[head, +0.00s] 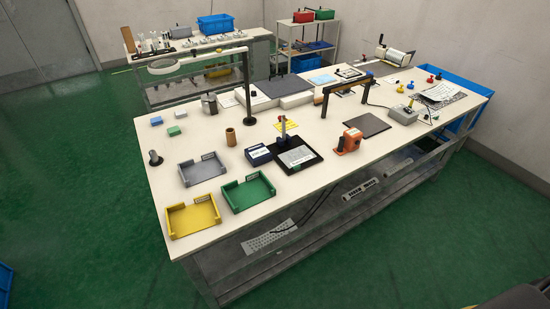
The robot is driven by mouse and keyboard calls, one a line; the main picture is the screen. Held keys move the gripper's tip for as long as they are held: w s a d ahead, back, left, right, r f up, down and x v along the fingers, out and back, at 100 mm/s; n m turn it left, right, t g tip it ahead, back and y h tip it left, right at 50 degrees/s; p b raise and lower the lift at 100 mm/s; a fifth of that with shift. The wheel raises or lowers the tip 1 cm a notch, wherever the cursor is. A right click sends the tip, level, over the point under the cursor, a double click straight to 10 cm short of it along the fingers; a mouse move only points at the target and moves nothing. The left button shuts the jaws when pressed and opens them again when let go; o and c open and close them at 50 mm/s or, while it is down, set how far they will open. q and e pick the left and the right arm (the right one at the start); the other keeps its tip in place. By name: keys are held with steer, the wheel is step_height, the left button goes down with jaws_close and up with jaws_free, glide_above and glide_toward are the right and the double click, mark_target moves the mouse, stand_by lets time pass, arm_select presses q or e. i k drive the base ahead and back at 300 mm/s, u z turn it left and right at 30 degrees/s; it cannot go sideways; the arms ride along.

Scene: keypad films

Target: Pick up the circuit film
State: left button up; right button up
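Several flat sheets show on the white workbench (215,140), and I cannot tell for sure which is the circuit film. A grey printed sheet (296,156) lies on a black plate near the bench's front middle, beside a small upright stand (283,128). Printed, patterned sheets (440,92) lie at the far right end of the bench. Neither of my grippers shows in the head view.
Yellow (192,217), green (248,194) and grey (203,173) trays stand at the near left. A blue box (258,154), an orange device (349,141) and a dark pad (366,125) are nearby. A ring lamp (178,66) overhangs the back. Green floor is open in front.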

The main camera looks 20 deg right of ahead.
mark_target(293, 158)
steer(key=z, duration=2.05)
steer(key=i, duration=2.8)
steer(key=u, duration=2.5)
